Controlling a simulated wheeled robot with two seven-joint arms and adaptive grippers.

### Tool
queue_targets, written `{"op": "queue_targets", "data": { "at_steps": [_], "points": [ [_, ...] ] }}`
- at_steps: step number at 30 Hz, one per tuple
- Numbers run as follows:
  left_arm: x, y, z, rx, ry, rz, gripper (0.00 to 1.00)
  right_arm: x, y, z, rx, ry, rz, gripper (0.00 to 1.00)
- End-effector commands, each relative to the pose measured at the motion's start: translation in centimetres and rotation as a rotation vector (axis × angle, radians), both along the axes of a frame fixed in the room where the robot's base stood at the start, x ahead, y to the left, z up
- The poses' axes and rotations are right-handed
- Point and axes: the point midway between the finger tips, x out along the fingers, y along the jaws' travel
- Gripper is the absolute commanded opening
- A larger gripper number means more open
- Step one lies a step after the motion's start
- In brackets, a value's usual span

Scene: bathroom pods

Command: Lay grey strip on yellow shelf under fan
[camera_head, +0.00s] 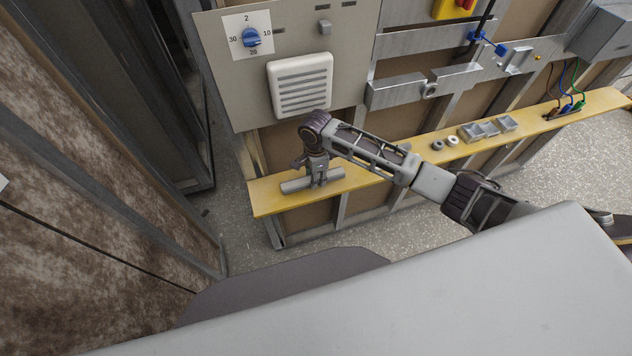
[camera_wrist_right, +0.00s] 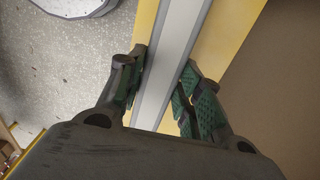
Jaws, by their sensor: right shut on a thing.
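The grey strip (camera_head: 298,184) is at the left end of the yellow shelf (camera_head: 264,205), below the white slatted fan (camera_head: 301,85). It lies roughly along the shelf, at or just above its surface; I cannot tell if it touches. My right gripper (camera_head: 318,181) is over the strip's middle, pointing down. In the right wrist view the gripper (camera_wrist_right: 160,90) has its green-padded fingers on both sides of the grey strip (camera_wrist_right: 178,45), shut on it, with the yellow shelf (camera_wrist_right: 228,50) behind. My left gripper is not in view.
Farther right on the shelf are small rings (camera_head: 452,140), a divided grey tray (camera_head: 480,131) and coloured wires (camera_head: 573,103). A dial (camera_head: 250,37) is on the panel above. A brown wall (camera_head: 80,200) stands at left. The shelf's front edge drops to speckled floor.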

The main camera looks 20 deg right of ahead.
Motion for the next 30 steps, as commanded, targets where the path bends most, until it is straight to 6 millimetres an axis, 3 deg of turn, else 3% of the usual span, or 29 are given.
{"op": "queue_targets", "data": {
  "at_steps": [5,16,30],
  "points": [
    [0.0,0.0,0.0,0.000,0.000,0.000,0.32,0.0,0.0,-0.2,0.000,0.000,0.000,0.11],
    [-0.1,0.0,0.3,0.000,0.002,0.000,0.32,0.0,0.0,-3.5,0.000,0.000,-0.001,0.11],
    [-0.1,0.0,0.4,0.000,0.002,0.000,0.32,0.0,0.0,-3.9,0.000,0.000,-0.001,0.11]
  ]
}}
